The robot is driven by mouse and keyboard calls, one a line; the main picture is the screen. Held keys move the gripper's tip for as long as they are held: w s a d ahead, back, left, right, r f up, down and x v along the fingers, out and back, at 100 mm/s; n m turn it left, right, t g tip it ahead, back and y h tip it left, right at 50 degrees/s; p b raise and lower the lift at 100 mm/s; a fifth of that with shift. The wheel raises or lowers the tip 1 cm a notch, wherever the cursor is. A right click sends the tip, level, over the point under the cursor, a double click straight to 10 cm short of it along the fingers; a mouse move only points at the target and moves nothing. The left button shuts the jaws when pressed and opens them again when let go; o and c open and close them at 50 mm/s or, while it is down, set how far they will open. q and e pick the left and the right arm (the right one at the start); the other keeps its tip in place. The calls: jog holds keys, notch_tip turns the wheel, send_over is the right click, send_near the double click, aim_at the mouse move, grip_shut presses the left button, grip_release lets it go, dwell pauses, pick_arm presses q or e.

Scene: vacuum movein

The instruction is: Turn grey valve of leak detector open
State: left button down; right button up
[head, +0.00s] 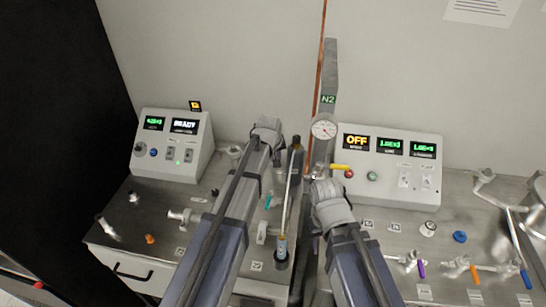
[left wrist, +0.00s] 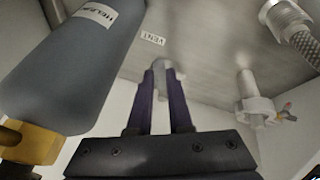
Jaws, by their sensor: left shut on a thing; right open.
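In the left wrist view the two fingers of my left gripper (left wrist: 160,82) are shut on a small grey valve handle (left wrist: 164,73) beside a "VENT" label (left wrist: 152,39). The fingers hide much of the handle, so its turn angle cannot be told. In the head view my left arm reaches up to the bench right of the white leak detector box (head: 176,140), which reads "READY"; the left fingertips and the handle are hidden behind the wrist. My right gripper (head: 318,179) is open near the round gauge, its fingers mostly hidden by its wrist.
A grey helium bottle (left wrist: 75,65) with a brass fitting is close at left in the left wrist view. A white fitting (left wrist: 253,103) stands at right. The gauge (head: 324,128) and white "OFF" box (head: 390,165) are by my right arm. Coloured valves (head: 458,267) line the bench's right front.

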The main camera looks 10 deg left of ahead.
pick_arm(q)
jog(key=c, duration=0.8)
grip_release()
jog(key=shift+c, duration=0.2)
jog(key=p+v, duration=0.7)
jog(key=shift+s+r, duration=0.15)
jog(key=shift+r, duration=0.2)
pick_arm(e)
notch_tip(320, 180, up, 7)
